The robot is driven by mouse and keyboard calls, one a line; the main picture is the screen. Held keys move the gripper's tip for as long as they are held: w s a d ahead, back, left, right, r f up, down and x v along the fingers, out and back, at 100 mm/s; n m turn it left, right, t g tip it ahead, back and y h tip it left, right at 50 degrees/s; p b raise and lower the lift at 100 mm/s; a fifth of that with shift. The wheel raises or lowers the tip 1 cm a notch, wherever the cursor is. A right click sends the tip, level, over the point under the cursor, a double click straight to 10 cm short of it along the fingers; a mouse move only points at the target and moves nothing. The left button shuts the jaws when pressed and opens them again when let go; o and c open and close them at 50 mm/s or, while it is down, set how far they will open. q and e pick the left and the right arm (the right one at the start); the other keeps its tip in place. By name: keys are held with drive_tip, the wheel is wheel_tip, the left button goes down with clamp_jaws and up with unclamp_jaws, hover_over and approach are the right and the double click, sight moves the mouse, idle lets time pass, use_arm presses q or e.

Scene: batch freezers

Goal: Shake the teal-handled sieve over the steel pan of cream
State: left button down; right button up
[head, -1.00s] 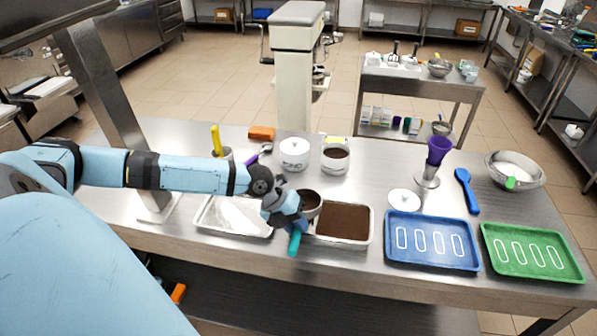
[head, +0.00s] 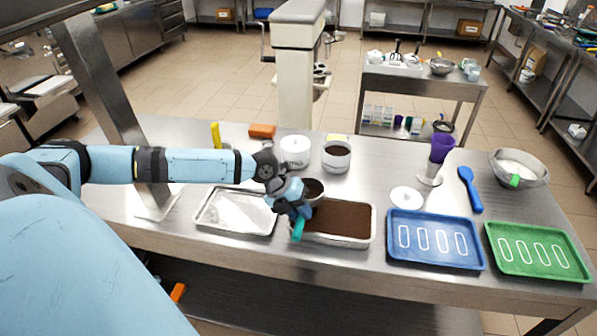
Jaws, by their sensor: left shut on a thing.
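The teal-handled sieve is in my left gripper (head: 296,207), which is shut on its handle (head: 298,230). Its round basket (head: 315,188), with dark brown contents, is at the back left edge of a steel pan (head: 372,222). The basket looks raised above the pan; the exact gap cannot be told. This pan is full of a dark brown layer, and no pale cream shows in it. A second steel pan (head: 201,220) to the left has a pale, shiny inside. My right gripper is not in view.
Behind stand a white lidded pot (head: 295,149) and a white pot of brown powder (head: 337,157).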

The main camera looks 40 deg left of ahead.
sight(298, 222)
use_arm(q)
drive_tip(key=s, duration=0.1)
drive_tip(key=d+p, duration=0.1)
drive_tip(key=s, duration=0.1)
drive_tip(key=shift+s+d+r+p, duration=0.25)
drive_tip(key=shift+s+p, duration=0.05)
drive_tip(key=shift+p, duration=0.05)
drive_tip(key=shift+s+d, duration=0.2)
drive_tip(key=shift+s, duration=0.1)
drive_tip(key=w, duration=0.1)
drive_tip(key=w+a+b, duration=0.1)
drive_tip(key=w+a, duration=0.1)
drive_tip(key=shift+w+f+b, duration=0.1)
drive_tip(key=shift+f+b, duration=0.2)
drive_tip(key=shift+b, duration=0.1)
drive_tip(key=shift+d+r, duration=0.15)
drive_tip(key=s+d+p, duration=0.1)
drive_tip(key=s, duration=0.2)
drive_tip(key=shift+s+d+p, duration=0.15)
drive_tip(key=shift+d+p, duration=0.2)
drive_tip(key=shift+d, duration=0.05)
drive_tip(key=shift+r, duration=0.1)
